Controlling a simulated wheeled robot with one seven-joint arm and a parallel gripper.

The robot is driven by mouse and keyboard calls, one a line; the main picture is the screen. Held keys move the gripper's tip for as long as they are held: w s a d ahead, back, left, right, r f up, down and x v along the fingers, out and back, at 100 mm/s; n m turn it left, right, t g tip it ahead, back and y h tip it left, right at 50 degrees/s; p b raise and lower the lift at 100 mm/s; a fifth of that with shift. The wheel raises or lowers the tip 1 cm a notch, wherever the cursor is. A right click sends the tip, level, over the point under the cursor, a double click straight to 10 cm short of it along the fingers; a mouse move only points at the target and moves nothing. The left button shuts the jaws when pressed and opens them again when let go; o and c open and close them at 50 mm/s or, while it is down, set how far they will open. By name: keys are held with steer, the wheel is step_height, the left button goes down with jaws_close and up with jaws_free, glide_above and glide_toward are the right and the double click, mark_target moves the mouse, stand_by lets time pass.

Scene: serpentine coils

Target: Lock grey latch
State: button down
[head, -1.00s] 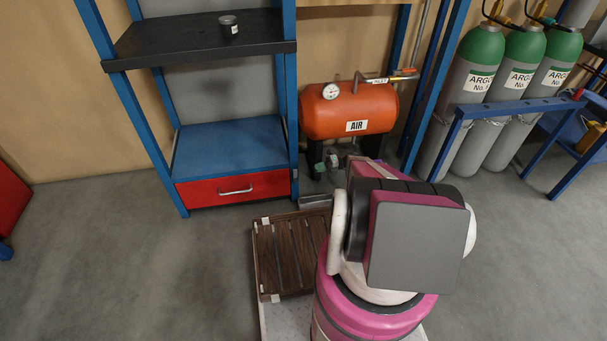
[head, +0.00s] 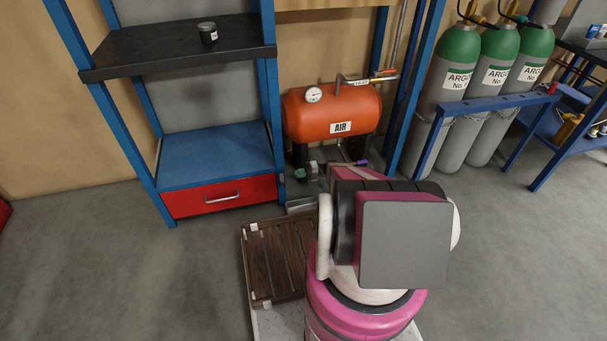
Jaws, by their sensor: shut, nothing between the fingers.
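I cannot make out a grey latch for certain in the head view. Small grey and green fittings (head: 313,170) sit low under the orange air tank (head: 332,112), too small to tell apart. My own pink, white and grey arm stands in the lower middle and covers the floor and anything low behind it. My gripper cannot be made out; it seems hidden behind the arm. A small purple bit (head: 361,163) shows just beyond the arm, and I cannot tell what it belongs to.
A blue shelf frame with a black shelf (head: 180,46), a small dark can (head: 208,32) and a red drawer (head: 219,196) stands left of the tank. Argon cylinders (head: 487,100) stand behind a blue rail (head: 490,104) at right. Floor is clear at left and right.

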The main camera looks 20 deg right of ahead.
mark_target(283, 181)
steer(key=shift+a, duration=2.65)
steer(key=a+h, duration=0.1)
steer(key=a+r+h, duration=0.1)
steer(key=h, duration=0.1)
steer(key=shift+a, duration=0.4)
